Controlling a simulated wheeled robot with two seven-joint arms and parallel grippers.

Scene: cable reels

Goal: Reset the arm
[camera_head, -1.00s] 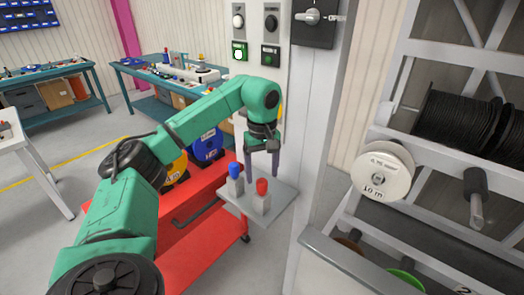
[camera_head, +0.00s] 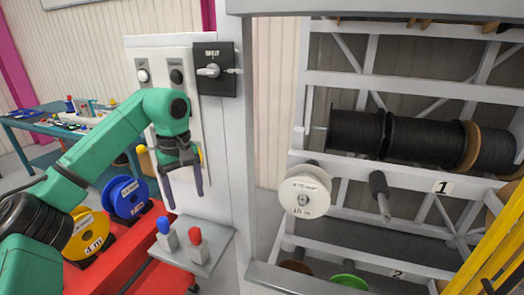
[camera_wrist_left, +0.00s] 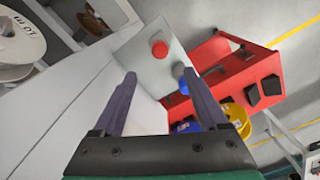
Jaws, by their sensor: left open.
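My green left arm comes in from the left in the head view. My left gripper (camera_head: 186,200) hangs with its fingers downward in front of the grey control panel, above the small shelf (camera_head: 212,247) with the blue-topped control (camera_head: 166,233) and red-topped control (camera_head: 197,245). Its two dark fingers are apart with nothing between them. In the left wrist view the open fingers (camera_wrist_left: 160,74) point toward the shelf, with the red knob (camera_wrist_left: 159,49) and blue knob (camera_wrist_left: 183,86) beyond them. My right gripper does not show.
The rotary switch (camera_head: 213,70) sits high on the post. At right, the rack holds black cable reels (camera_head: 425,137) and a white reel (camera_head: 304,192). A red cart (camera_head: 125,240) carries blue (camera_head: 127,199) and yellow reels (camera_head: 88,238). Yellow bars (camera_head: 492,245) stand at lower right.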

